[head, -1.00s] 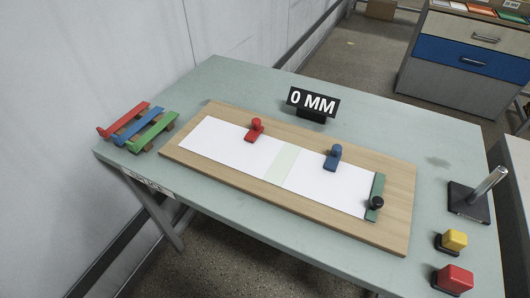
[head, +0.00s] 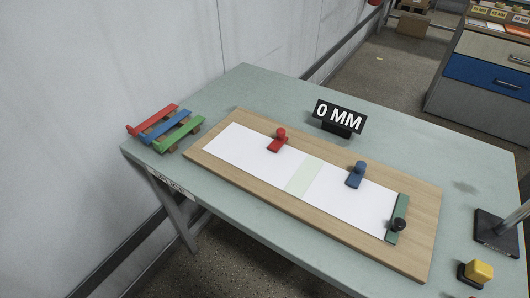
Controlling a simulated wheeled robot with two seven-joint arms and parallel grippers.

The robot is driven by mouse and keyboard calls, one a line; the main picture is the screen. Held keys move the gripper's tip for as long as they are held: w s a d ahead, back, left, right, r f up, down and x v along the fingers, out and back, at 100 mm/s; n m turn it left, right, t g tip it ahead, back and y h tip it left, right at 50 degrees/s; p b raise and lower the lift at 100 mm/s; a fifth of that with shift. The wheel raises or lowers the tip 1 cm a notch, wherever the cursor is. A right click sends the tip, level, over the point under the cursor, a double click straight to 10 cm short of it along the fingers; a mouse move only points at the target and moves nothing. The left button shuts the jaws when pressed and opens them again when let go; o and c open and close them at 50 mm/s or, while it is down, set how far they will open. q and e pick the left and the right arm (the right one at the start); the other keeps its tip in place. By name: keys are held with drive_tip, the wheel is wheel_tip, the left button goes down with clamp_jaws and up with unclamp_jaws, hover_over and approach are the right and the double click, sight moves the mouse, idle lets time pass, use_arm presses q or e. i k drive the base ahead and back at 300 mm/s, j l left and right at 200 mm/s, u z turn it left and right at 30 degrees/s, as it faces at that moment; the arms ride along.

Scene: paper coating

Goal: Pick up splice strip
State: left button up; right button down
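Three coloured strips lie side by side on a small rack at the left end of the table: a red strip (head: 153,119), a blue strip (head: 165,126) and a green strip (head: 179,131). Which one is the splice strip I cannot tell. White paper (head: 248,149) lies on a wooden board (head: 222,158), with a pale green band (head: 303,177) across its middle. Neither gripper is in view.
A black sign reading "0 MM" (head: 339,118) stands behind the board. A yellow button (head: 477,272) and a metal post on a black base (head: 497,233) are at the table's right. A wall borders the left. A drawer cabinet (head: 485,72) stands behind.

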sight(147, 139)
drive_tip(key=i+j+z, duration=0.1)
drive_tip(key=j, duration=0.3)
drive_tip(key=i+j, duration=0.25)
drive_tip(key=j, duration=0.15)
drive_tip(key=i+j+z, duration=0.15)
drive_tip(key=j, duration=0.2)
